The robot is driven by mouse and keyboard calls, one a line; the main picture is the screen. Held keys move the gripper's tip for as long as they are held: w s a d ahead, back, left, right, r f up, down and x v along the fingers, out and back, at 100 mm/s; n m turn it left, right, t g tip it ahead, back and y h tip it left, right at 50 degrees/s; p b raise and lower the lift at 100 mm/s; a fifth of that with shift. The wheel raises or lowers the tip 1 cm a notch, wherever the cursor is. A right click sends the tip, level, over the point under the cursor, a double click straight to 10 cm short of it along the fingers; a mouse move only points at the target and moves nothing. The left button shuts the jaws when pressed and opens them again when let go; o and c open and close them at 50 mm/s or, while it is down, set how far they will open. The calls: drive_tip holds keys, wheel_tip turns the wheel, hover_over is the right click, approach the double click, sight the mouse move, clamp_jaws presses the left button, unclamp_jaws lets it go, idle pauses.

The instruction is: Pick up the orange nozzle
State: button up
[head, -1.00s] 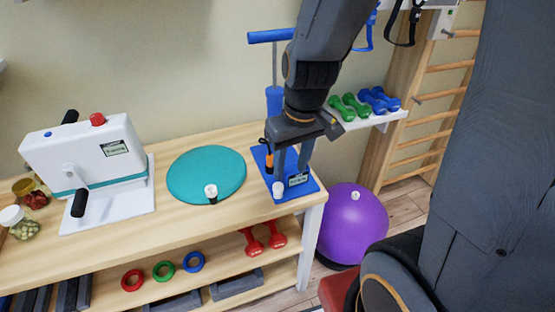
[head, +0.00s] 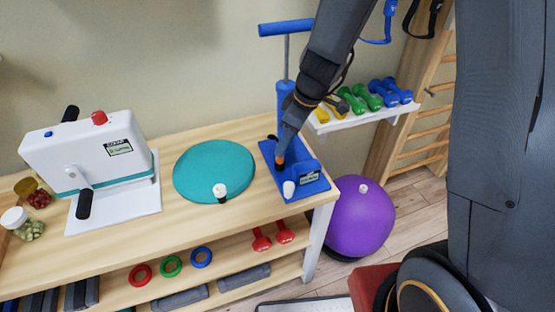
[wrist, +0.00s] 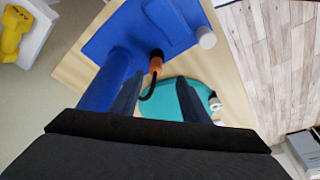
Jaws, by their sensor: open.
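The orange nozzle (head: 280,161) stands on the blue base (head: 317,189) of a hand pump at the right end of the table. In the wrist view the nozzle (wrist: 156,64), with a black tip and a black hose, shows just beyond the fingertips, between their lines. My gripper (head: 284,146) is over the pump base, close to the nozzle, and partly hides it in the head view. In the wrist view my gripper (wrist: 159,82) has its two fingers apart with nothing held between them. I cannot tell whether a finger touches the nozzle.
The blue pump cylinder (wrist: 103,82) rises close beside the left finger in the wrist view. A white cap (head: 289,189) is on the base's front edge. A teal disc (head: 214,165) with a white valve lies to the left. Dumbbells (head: 368,97) rest on a shelf behind.

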sight(280, 160)
drive_tip(key=shift+w+p+x, duration=0.15)
drive_tip(key=shift+p+x, duration=0.25)
drive_tip(key=shift+x, duration=0.9)
drive_tip(key=shift+w+p+x, duration=0.15)
drive_tip(key=shift+p+x, duration=0.2)
drive_tip(key=shift+x, duration=0.95)
drive_tip(key=shift+d, duration=0.15)
drive_tip(key=shift+c, duration=0.3)
clamp_jaws()
